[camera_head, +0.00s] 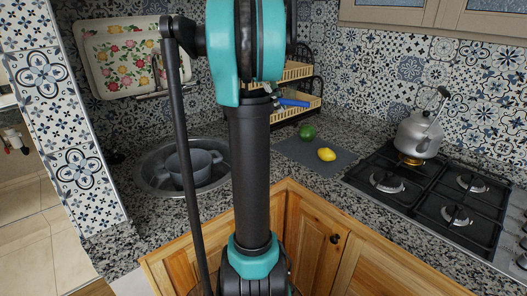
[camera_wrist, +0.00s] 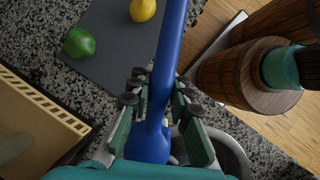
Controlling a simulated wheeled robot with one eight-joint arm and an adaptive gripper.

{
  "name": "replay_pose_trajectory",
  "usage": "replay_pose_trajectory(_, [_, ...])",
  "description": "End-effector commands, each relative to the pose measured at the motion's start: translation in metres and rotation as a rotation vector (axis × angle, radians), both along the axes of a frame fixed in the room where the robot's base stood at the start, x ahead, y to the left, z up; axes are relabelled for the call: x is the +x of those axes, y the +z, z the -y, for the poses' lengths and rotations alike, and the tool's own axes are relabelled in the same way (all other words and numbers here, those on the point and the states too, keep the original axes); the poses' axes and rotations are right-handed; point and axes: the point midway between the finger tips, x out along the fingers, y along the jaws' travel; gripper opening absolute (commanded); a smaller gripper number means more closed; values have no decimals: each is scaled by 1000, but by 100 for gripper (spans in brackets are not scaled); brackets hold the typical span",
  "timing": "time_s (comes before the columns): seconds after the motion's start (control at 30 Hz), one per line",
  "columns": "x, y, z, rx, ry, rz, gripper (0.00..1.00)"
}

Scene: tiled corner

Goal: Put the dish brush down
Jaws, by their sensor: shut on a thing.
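The dish brush, of which I see a blue handle (camera_wrist: 171,45) and a wider blue end, is held in my gripper (camera_wrist: 161,92). The fingers are shut on it from both sides in the wrist view. In the head view the blue handle (camera_head: 294,102) shows just right of my arm, in front of the dish rack, and my gripper (camera_head: 275,97) is partly hidden behind the arm. The brush appears above the speckled counter (camera_wrist: 60,87). Its bristles cannot be made out.
A tan two-tier rack (camera_head: 299,71) stands behind. A sink (camera_head: 153,182) with a grey pot (camera_head: 199,160) is left; a stove (camera_head: 431,184) with a kettle (camera_head: 418,134) is right.

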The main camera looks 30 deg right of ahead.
Motion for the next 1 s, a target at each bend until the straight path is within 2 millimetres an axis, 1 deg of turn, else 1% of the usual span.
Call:
replay_pose_trajectory(0.3, [0,-76,0,0,0,0,0])
replay_pose_trajectory(0.5, [0,-122,0,0,0,0,0])
replay_pose_trajectory(0.63, [0,-142,0,0,0,0,0])
replay_pose_trajectory(0.87, [0,-156,0,0,0,0,0])
replay_pose_trajectory(1.0, [0,-174,0,0,0,0,0])
